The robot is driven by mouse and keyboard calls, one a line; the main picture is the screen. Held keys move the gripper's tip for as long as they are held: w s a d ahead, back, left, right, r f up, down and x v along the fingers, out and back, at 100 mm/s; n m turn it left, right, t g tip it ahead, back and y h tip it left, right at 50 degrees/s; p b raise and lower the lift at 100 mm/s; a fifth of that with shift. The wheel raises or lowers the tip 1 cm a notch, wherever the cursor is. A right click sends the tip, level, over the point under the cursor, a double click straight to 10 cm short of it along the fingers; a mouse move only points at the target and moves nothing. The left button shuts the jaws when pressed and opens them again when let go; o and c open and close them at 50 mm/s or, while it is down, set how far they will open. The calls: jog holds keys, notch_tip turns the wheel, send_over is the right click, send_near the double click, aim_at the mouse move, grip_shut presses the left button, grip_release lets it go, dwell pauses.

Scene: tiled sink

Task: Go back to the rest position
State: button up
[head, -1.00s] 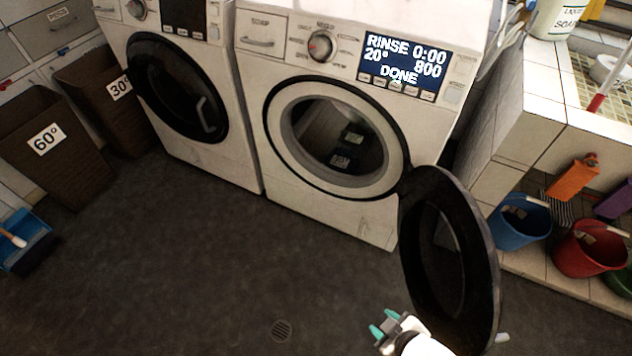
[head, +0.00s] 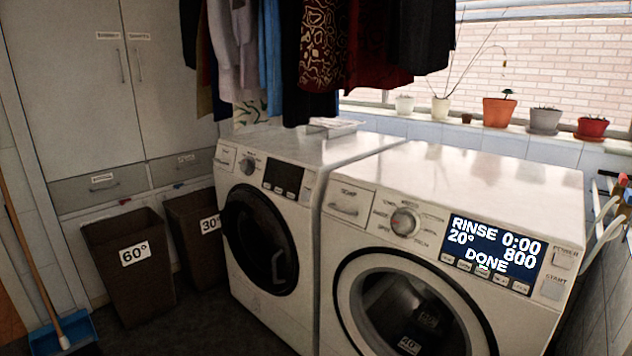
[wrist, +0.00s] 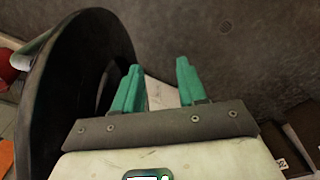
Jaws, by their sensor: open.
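My gripper (wrist: 158,88) shows in the wrist view with its two green fingers apart and nothing between them. It is outside the head view now. In the wrist view the open dark washer door (wrist: 85,75) stands just left of the fingers; I cannot tell whether they touch. In the head view the right washing machine (head: 440,215) has its round opening (head: 410,305) uncovered, with dark items inside, one labelled 40°. Its display (head: 492,253) reads RINSE 20°, 0:00, 800, DONE.
The left washing machine (head: 262,230) has its door shut. Brown bins marked 60° (head: 130,275) and 30° (head: 195,240) stand left of it. Clothes (head: 320,45) hang above the machines. Flowerpots (head: 498,110) line the window sill. Dark floor (wrist: 235,60) lies beyond my fingers.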

notch_tip(320, 180, up, 10)
jog(key=p, duration=0.9)
